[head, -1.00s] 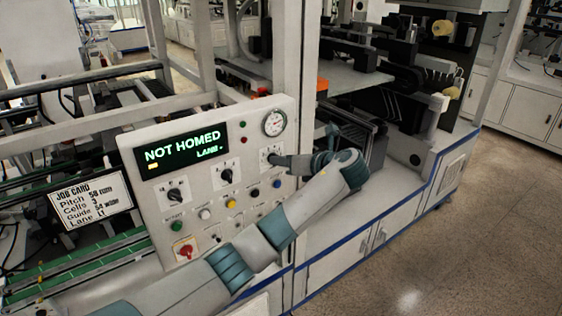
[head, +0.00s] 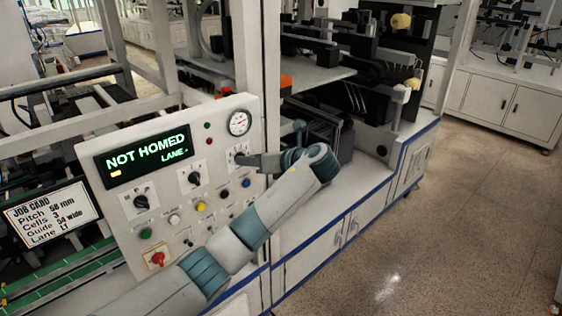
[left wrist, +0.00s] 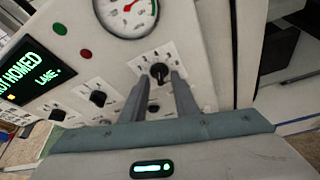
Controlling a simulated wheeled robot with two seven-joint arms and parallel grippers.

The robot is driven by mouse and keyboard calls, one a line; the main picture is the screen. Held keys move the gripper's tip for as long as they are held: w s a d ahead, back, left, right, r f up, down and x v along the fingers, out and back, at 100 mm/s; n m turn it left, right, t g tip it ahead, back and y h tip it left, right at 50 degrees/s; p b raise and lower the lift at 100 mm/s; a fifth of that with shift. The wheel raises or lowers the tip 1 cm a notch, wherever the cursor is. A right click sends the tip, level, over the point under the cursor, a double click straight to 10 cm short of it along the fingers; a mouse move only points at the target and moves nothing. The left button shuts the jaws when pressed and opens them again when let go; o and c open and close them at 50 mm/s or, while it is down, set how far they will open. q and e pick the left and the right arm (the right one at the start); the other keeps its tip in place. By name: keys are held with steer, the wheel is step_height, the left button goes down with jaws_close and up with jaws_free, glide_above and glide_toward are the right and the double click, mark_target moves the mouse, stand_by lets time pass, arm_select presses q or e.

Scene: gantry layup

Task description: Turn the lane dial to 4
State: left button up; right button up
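The white control panel (head: 185,225) carries a row of three black dials: a left dial (head: 141,201), a middle dial (head: 194,178) and a right dial (head: 239,155). Their labels are too small to read, so I cannot tell which is the lane dial. My left gripper (head: 242,159) is at the right dial. In the left wrist view its two fingers (left wrist: 159,84) are apart, one on each side of that dial's black knob (left wrist: 158,72); contact is not clear. The display (head: 148,155) reads "NOT HOMED" and "LANE -". My right gripper is not in view.
A round gauge (head: 239,123) sits above the right dial. Coloured buttons, including a yellow one (head: 201,206), and a red switch (head: 157,258) are below the dials. A job card (head: 50,213) at the left reads "Lane L1". A frame post (head: 257,85) stands behind the panel.

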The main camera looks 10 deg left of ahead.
arm_select(q)
steer(key=v, duration=1.6)
steer(key=shift+d, duration=0.2)
